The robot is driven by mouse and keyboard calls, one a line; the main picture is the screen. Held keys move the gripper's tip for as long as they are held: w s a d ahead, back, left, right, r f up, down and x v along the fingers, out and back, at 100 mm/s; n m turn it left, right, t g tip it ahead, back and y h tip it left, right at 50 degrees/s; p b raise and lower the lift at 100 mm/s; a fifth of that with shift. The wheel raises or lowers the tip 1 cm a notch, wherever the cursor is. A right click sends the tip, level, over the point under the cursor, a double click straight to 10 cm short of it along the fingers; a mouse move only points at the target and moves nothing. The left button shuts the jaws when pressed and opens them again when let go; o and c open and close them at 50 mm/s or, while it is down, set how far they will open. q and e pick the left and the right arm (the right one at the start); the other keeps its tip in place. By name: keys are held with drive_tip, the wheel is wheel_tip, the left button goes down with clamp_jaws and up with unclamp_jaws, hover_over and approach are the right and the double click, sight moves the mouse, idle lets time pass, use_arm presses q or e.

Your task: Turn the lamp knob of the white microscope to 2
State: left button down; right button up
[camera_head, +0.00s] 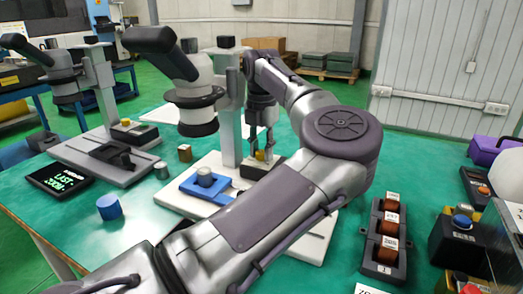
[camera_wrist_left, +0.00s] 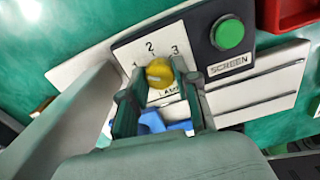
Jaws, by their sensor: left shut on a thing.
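The white microscope (camera_head: 230,120) stands mid-table on a white base. Its yellow lamp knob (camera_wrist_left: 159,73) sits on a white dial plate (camera_wrist_left: 133,50) marked 1, 2 and 3, with LAMP lettering partly hidden. In the head view the knob (camera_head: 261,155) shows small at the column's foot. My left gripper (camera_head: 262,147) points down at it; in the wrist view its fingers (camera_wrist_left: 157,84) are on either side of the knob, shut on it. I cannot tell exactly which number the knob points at. My right gripper is not in view.
A green SCREEN button (camera_wrist_left: 230,34) is beside the dial. A blue stage (camera_head: 207,188) holds a grey cylinder. A second microscope (camera_head: 88,90), a display (camera_head: 60,178) and a blue cylinder (camera_head: 109,206) stand left. A black rack (camera_head: 384,240) stands right.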

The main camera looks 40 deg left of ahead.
sight(262, 152)
use_arm(q)
drive_tip(key=m+b, duration=0.1)
drive_tip(key=m, duration=0.4)
drive_tip(key=shift+m, duration=0.8)
drive_tip(key=shift+m+b, duration=0.35)
drive_tip(key=shift+m, duration=2.05)
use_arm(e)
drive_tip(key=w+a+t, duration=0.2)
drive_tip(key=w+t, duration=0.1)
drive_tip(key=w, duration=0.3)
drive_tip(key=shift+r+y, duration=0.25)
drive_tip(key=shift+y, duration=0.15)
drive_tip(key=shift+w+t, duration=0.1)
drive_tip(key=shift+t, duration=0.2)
use_arm(q)
drive_tip(key=c, duration=0.8)
unclamp_jaws()
drive_tip(key=shift+c, duration=0.2)
wheel_tip(262, 152, up, 8)
drive_tip(key=shift+f, duration=0.2)
